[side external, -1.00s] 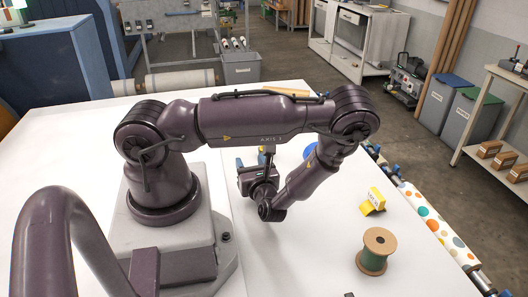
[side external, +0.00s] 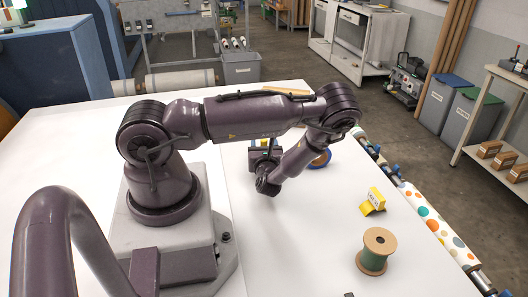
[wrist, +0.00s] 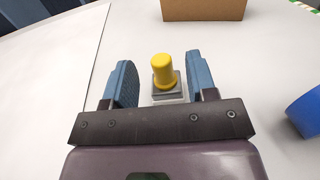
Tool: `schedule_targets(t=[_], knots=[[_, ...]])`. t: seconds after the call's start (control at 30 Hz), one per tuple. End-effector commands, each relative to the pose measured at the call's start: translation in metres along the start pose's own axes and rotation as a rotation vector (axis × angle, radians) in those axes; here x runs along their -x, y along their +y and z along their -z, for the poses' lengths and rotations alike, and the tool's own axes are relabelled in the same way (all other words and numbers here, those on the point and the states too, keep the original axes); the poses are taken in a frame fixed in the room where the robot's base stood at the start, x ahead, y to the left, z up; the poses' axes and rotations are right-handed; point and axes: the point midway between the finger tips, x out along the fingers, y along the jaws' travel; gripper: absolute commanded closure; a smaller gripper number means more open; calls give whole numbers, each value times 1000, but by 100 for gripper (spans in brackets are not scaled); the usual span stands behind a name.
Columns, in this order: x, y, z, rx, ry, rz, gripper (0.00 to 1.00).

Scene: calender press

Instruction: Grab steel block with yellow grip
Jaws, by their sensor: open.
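The steel block (wrist: 168,96) is a small grey square block with an upright yellow grip (wrist: 163,70) on top. In the wrist view it sits on the white table just beyond my gripper (wrist: 161,82). The two blue fingers are open and apart, with the yellow grip showing between them, nearer the right finger. I cannot tell the remaining distance or height. In the side view my gripper (side external: 262,146) is partly hidden behind my own arm, and the block cannot be made out there.
A cardboard-brown box (wrist: 203,9) stands behind the block. A blue roll (wrist: 306,111) lies to the right. In the side view, a yellow holder (side external: 373,202) and a green spool (side external: 376,251) stand on the right of the white table (side external: 290,255).

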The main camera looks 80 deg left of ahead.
Motion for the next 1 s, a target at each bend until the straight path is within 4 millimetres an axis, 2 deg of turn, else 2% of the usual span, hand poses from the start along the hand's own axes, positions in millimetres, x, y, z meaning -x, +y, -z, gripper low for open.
schedule_targets(t=[0.1,0.23,0.53,0.57,0.77,1.0], knots=[[-20,0,-1,2,-1,-4,48],[-36,-1,-1,1,0,-3,48],[-42,-1,-1,-1,1,-1,48],[-42,-1,-1,-1,1,-1,52],[-42,-1,-1,-1,1,-1,98],[-42,-1,-1,0,0,-2,100]])
